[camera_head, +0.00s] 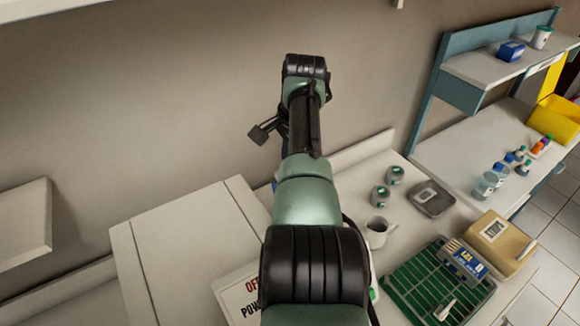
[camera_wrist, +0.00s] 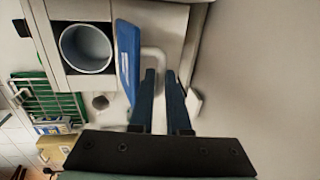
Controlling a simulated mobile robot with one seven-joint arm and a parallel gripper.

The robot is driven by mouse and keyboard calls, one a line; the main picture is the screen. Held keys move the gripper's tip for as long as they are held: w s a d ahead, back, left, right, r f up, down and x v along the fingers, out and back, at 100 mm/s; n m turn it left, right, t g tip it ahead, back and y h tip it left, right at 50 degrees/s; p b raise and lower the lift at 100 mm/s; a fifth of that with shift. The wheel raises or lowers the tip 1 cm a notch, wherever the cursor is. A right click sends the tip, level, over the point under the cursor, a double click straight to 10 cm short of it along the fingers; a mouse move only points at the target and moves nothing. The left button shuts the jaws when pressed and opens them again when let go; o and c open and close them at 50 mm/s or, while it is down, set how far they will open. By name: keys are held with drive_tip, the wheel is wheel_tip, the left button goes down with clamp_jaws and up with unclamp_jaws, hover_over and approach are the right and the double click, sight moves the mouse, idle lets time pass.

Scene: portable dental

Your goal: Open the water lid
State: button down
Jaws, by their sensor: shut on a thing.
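The blue water lid (camera_wrist: 127,58) stands swung up on edge in the wrist view, beside a round grey opening (camera_wrist: 86,48) in a pale unit (camera_wrist: 60,12). The opening is uncovered and looks empty inside. A pale bent handle (camera_wrist: 157,54) sticks out from the lid's right side. My gripper (camera_wrist: 160,76) has its two dark fingers close together at this handle and is shut on it; the exact contact is partly hidden by the fingers. In the head view my arm hides most of the lid and the gripper.
The counter holds a white mug (camera_head: 377,232), a green rack (camera_head: 425,285), a tan box (camera_head: 497,243) and a grey tray (camera_head: 432,198). A wall stands close behind my arm. A side table (camera_head: 450,150) with small bottles is at the right.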

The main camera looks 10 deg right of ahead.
drive_tip(key=shift+w+a+b, duration=0.15)
drive_tip(key=shift+a+b, duration=0.15)
drive_tip(key=shift+b, duration=0.05)
idle(0.3)
drive_tip(key=c, duration=1.2)
unclamp_jaws()
drive_tip(key=shift+c, duration=0.2)
drive_tip(key=o, duration=0.4)
drive_tip(key=shift+w+f, duration=0.25)
drive_tip(key=shift+w, duration=0.2)
drive_tip(key=shift+c, duration=0.2)
drive_tip(key=shift+s+d+r, duration=0.1)
drive_tip(key=shift+s+r, duration=0.05)
drive_tip(key=shift+s, duration=0.1)
wheel_tip(320, 180, up, 13)
drive_tip(key=s+b, duration=0.2)
drive_tip(key=b, duration=0.1)
drive_tip(key=shift+s+d, duration=0.15)
drive_tip(key=shift+d, duration=0.3)
